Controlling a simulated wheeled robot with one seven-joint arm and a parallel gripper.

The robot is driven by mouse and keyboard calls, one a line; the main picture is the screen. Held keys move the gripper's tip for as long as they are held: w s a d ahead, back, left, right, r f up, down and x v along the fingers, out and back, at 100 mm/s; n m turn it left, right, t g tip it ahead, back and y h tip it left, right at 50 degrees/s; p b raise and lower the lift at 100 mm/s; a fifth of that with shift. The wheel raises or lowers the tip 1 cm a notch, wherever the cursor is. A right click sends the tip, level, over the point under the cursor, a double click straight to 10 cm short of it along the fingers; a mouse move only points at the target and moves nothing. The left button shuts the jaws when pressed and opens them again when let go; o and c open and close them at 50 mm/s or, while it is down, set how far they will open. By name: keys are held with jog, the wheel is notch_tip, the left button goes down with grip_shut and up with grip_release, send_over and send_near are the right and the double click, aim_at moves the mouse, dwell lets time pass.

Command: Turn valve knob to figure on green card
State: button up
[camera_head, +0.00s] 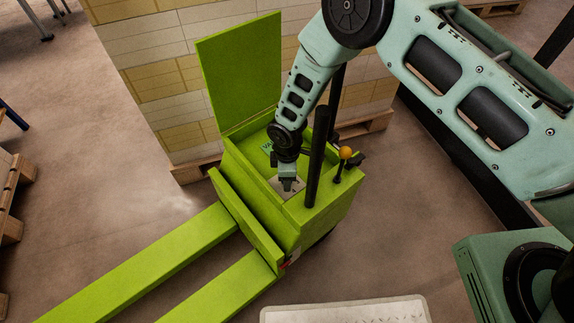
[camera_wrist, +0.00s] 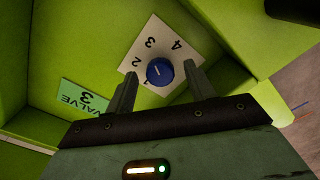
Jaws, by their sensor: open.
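The blue valve knob (camera_wrist: 160,71) sits on a white dial plate (camera_wrist: 150,42) in the wrist view. The figures 2, 3 and 4 show on the plate; another mark is partly hidden by a finger. The knob bears a short pale line, whose pointing end I cannot tell. The green card (camera_wrist: 85,98) reads "VALVE 3" and lies left of the plate. My gripper (camera_wrist: 163,76) is open, its fingers on either side of the knob; whether they touch it is unclear. In the head view my gripper (camera_head: 288,184) points down over the plate (camera_head: 299,186), and hides the knob.
The plate and card are inside the open body of a lime-green pallet truck (camera_head: 319,213) with a raised lid (camera_head: 242,70). A black post (camera_head: 317,155) and an orange-topped lever (camera_head: 346,153) stand close to my gripper. Stacked reams (camera_head: 160,80) are behind.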

notch_tip(320, 180, up, 17)
jog(key=p, duration=0.1)
jog(key=shift+p, duration=0.4)
jog(key=shift+r, duration=0.1)
